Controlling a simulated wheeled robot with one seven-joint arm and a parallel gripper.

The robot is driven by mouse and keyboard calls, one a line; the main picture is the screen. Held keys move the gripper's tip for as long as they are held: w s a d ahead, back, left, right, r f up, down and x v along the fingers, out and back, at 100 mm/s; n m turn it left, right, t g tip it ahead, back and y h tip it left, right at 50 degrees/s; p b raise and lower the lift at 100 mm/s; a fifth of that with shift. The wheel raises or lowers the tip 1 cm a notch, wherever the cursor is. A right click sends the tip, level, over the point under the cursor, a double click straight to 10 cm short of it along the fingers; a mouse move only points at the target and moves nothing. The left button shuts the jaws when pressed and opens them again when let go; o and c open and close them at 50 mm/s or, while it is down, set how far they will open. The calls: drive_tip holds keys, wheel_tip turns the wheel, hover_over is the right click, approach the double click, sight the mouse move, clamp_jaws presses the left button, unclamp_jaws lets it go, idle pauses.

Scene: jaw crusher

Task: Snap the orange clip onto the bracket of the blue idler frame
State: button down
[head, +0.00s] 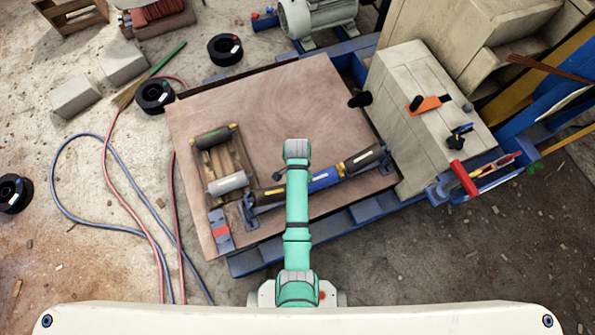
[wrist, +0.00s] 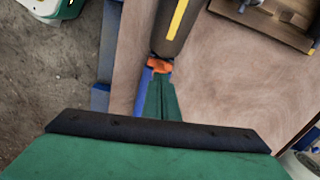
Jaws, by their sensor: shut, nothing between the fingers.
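The blue idler frame (head: 324,181) lies on the wooden board, with dark rollers along it. In the wrist view, the orange clip (wrist: 158,66) sits at the end of a dark roller (wrist: 174,32) with a yellow stripe, against the blue frame (wrist: 144,88). I cannot tell whether it is fully seated on the bracket. My gripper (wrist: 160,84) is shut and empty, its green fingertips just below the clip, close to it or touching. In the head view my arm hides the gripper and the clip.
A wooden tray (head: 202,169) with grey rollers lies on the board (head: 235,103), left of my arm. A pale block (head: 410,150) with tools on top stands at the right. Hoses (head: 52,190) lie on the floor at left. The upper board is clear.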

wheel_tip(320, 180, up, 13)
drive_tip(key=shift+f, duration=0.2)
idle(0.5)
drive_tip(key=shift+f, duration=0.1)
